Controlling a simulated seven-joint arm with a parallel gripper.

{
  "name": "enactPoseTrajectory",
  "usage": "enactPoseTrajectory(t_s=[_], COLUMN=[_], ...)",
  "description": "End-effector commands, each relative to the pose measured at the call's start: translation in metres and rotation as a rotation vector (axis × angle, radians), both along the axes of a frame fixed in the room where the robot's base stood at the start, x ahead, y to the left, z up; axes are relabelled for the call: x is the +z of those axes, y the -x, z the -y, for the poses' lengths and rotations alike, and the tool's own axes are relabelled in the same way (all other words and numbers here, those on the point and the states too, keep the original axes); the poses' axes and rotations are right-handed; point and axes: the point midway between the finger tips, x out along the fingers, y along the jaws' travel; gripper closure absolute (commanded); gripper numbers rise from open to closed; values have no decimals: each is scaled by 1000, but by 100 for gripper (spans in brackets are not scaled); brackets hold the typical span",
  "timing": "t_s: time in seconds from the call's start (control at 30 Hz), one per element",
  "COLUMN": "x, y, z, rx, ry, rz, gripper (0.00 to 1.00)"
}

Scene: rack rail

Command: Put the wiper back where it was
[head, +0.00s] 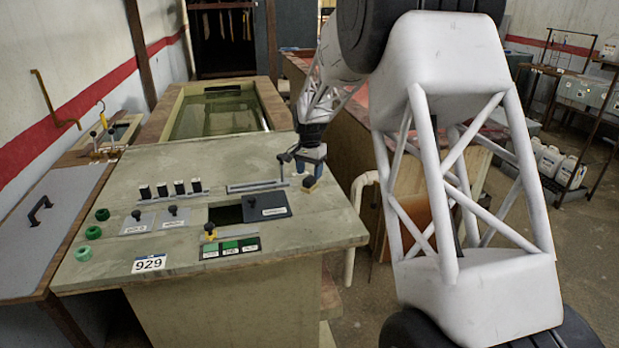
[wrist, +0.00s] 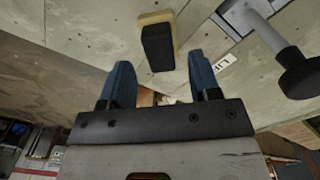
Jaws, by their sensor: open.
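A small block with a black top and yellow-tan base, which looks like the wiper (head: 309,185), sits on the worktop near its right edge. In the wrist view the wiper (wrist: 158,46) lies just beyond the fingertips, roughly between their lines. My gripper (head: 312,172) is pointed down close above it. In the wrist view its two blue fingers (wrist: 161,78) are apart with nothing between them. I cannot tell whether a finger touches the block.
A slotted rail (head: 257,187) and a lever with a black knob (head: 285,158) are left of my gripper; the knob (wrist: 300,76) is large in the wrist view. A dark panel (head: 268,207) partly covers an opening. Several black-and-white switches (head: 179,187) stand further left.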

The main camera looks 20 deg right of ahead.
Motion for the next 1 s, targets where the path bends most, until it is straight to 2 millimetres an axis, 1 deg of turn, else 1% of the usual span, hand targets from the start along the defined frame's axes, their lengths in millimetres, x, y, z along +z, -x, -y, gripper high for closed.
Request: enactPoseTrajectory(t_s=[0.03, 0.3, 0.5, 0.7, 1.0], x=[9, 53, 76, 87, 88], y=[0, -1, 0, 0, 0], z=[0, 0, 0, 0, 0], rx=[0, 0, 0, 0, 0], ry=[0, 0, 0, 0, 0], rz=[1, 3, 0, 0, 0], gripper=[43, 43, 43, 43, 43])
